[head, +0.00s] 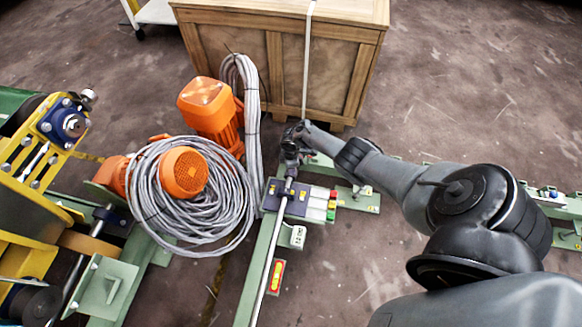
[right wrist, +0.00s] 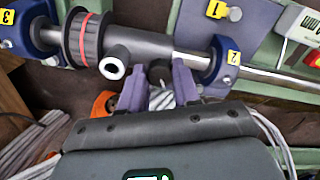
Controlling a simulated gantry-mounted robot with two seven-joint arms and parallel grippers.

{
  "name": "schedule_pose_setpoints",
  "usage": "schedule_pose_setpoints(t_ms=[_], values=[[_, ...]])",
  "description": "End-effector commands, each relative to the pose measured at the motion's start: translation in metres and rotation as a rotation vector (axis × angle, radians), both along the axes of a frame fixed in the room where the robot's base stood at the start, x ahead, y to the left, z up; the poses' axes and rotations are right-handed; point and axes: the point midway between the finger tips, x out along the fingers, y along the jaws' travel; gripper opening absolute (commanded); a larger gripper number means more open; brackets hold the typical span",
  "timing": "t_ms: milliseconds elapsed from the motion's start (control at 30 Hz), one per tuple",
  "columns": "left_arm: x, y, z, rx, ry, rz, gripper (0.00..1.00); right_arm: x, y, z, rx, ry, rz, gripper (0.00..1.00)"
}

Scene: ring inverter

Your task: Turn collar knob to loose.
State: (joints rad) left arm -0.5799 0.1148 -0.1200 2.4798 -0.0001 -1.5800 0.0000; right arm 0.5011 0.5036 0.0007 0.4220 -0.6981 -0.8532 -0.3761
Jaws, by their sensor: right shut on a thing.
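In the right wrist view, a grey cylindrical collar (right wrist: 155,58) sits on a steel shaft, with a black ring marked by a red band (right wrist: 87,38) at its left. A dark collar knob (right wrist: 159,74) sticks out of the collar. My right gripper (right wrist: 159,80) has its two purple fingers on either side of this knob and is shut on it. A grey stub with a white end (right wrist: 112,67) projects beside the left finger. In the head view my right gripper (head: 291,150) is at the far end of the shaft, hiding the knob. My left gripper is out of view.
A button box (head: 332,204) stands right of the shaft. Orange motors (head: 209,105) and coiled grey cable (head: 215,205) lie left. A wooden crate (head: 285,62) stands behind.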

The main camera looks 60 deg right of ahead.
Motion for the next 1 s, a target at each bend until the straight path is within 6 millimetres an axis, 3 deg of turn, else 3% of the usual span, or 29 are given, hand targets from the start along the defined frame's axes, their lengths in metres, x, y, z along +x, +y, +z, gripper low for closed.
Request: schedule_pose_setpoints(t_ms=[233, 267, 433, 833, 1000], values=[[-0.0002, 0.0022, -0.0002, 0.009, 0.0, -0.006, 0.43, 0.0, 0.0005, -0.0002, 0.001, 0.001, 0.002, 0.01], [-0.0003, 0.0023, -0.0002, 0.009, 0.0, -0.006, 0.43, 0.0, 0.0005, -0.0002, 0.001, 0.001, 0.002, 0.33], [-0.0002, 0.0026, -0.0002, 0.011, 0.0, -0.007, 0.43, 0.0, 0.0004, -0.0001, 0.0, 0.0, 0.001, 0.57], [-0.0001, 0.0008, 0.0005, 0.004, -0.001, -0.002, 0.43, 0.0, 0.0003, 0.0002, 0.0, 0.0, -0.008, 0.57], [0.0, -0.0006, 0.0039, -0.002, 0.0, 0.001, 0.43, -0.0002, 0.0012, 0.0007, 0.002, -0.001, -0.094, 0.57]])
